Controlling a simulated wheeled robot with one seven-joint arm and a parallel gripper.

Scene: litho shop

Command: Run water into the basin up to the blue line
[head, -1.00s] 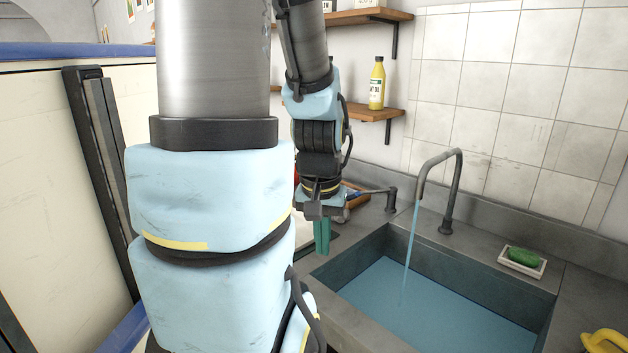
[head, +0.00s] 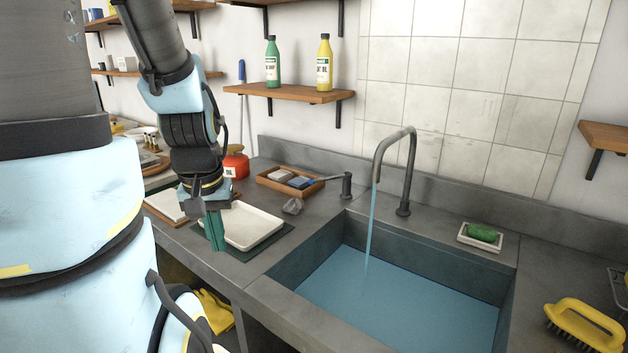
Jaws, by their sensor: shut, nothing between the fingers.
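The grey basin (head: 451,257) is sunk in the counter at lower right, with blue water (head: 400,300) covering its floor. Some wall shows above the water; I cannot make out a blue line on it. A stream (head: 370,235) runs from the curved tap (head: 409,165) into the water. The tap's dark lever (head: 346,186) stands at the basin's back left corner, its arm pointing left. My gripper (head: 216,232), with teal fingers, is shut and empty. It hangs left of the basin, in front of a white tray, apart from the lever.
The white tray (head: 262,226) lies on a dark mat left of the basin. Behind it are a wooden tray (head: 268,182) and a small grey object (head: 293,206). A green soap (head: 481,232) in a dish and a yellow brush (head: 582,322) are at right.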

